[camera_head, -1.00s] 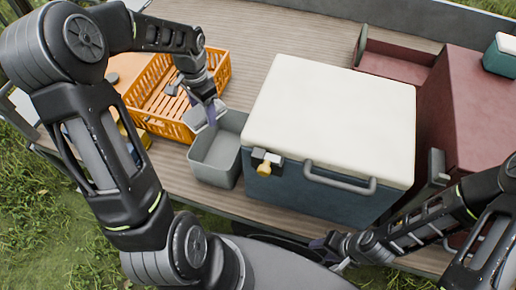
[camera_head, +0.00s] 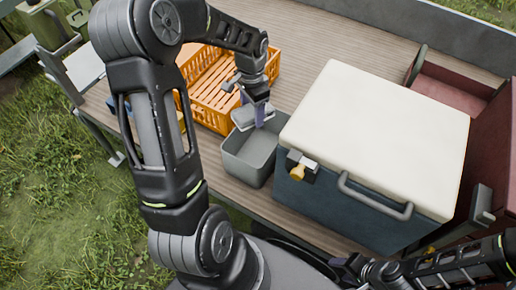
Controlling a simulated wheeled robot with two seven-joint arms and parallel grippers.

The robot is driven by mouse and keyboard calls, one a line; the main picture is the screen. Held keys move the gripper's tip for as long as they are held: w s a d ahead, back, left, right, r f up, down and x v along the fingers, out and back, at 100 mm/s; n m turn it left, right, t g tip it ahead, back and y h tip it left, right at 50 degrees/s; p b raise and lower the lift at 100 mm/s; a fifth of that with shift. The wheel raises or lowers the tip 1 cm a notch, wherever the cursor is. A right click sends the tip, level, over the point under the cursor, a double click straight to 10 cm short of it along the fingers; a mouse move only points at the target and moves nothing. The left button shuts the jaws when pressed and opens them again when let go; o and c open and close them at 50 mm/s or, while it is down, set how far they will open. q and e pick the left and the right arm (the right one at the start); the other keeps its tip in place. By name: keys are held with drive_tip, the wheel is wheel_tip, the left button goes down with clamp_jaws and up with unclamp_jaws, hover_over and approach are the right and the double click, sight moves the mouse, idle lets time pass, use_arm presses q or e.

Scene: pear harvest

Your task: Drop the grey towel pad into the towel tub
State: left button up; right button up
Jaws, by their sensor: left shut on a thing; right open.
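The grey towel tub (camera_head: 248,168) is an open box on the wooden deck, between the orange crate and the cooler. My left gripper (camera_head: 260,119) points down over the back part of the tub. It is shut on the grey towel pad (camera_head: 242,117), a flat grey piece showing at the left of its fingers, partly hidden by them. The pad is above the tub's back rim; its exact height is hard to tell. My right gripper (camera_head: 347,264) is open and low at the bottom, in front of the cooler. It is partly cut by my arm.
An orange slatted crate (camera_head: 215,118) stands left of the tub. A large cooler with a white lid (camera_head: 375,135) stands close on its right, with a yellow-handled tap at its front corner. A dark red open box (camera_head: 455,93) is at the right. Grass lies beyond the deck's edge.

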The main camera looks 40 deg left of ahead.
use_arm(q)
drive_tip(key=shift+f+b, duration=0.55)
drive_tip(key=shift+f, duration=0.6)
drive_tip(key=o, duration=1.4)
wheel_tip(320, 180, up, 8)
drive_tip(key=shift+f+b, duration=0.1)
drive_tip(key=shift+b, duration=0.25)
